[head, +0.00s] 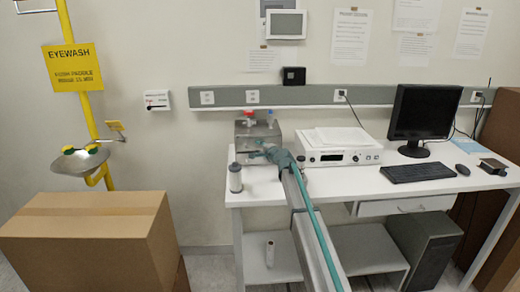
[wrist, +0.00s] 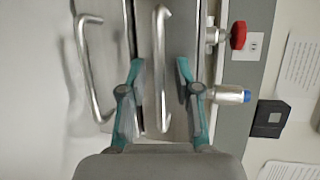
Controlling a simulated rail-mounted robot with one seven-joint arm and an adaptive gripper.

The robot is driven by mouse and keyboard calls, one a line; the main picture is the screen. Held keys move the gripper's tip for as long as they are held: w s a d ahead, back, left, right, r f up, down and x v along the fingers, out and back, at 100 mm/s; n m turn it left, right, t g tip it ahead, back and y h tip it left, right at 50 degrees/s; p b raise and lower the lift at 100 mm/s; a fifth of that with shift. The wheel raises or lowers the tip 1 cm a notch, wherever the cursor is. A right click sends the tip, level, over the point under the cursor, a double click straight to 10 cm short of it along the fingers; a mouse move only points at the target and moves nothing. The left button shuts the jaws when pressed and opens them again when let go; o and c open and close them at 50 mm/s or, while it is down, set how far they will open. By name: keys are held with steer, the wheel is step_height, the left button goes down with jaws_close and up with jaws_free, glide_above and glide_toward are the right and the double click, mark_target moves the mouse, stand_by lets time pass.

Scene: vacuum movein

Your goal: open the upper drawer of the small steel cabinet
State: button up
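The small steel cabinet (head: 257,131) stands on the left end of the white bench. The wrist view is turned sideways and shows its two drawer fronts with bar handles. The upper drawer's handle (wrist: 162,50) is nearer the red knob; the lower drawer's handle (wrist: 86,75) is at the left. My gripper (wrist: 160,72) is open, with one teal finger on each side of the upper handle and visible gaps between. In the head view my gripper (head: 262,150) is at the cabinet's front and partly hides it. Both drawers look shut.
A red knob (wrist: 238,36) and a blue-capped fitting (wrist: 232,95) are on top of the cabinet. A white instrument (head: 340,155) is to the right. A cardboard box (head: 85,240) stands left of the bench.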

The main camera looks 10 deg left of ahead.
jaws_close()
steer(key=shift+s, duration=0.1)
steer(key=s+d+b, duration=0.2)
steer(key=s, duration=0.9)
steer(key=shift+d, duration=0.1)
steer(key=shift+o, duration=1)
jaws_free()
steer(key=shift+s, duration=0.1)
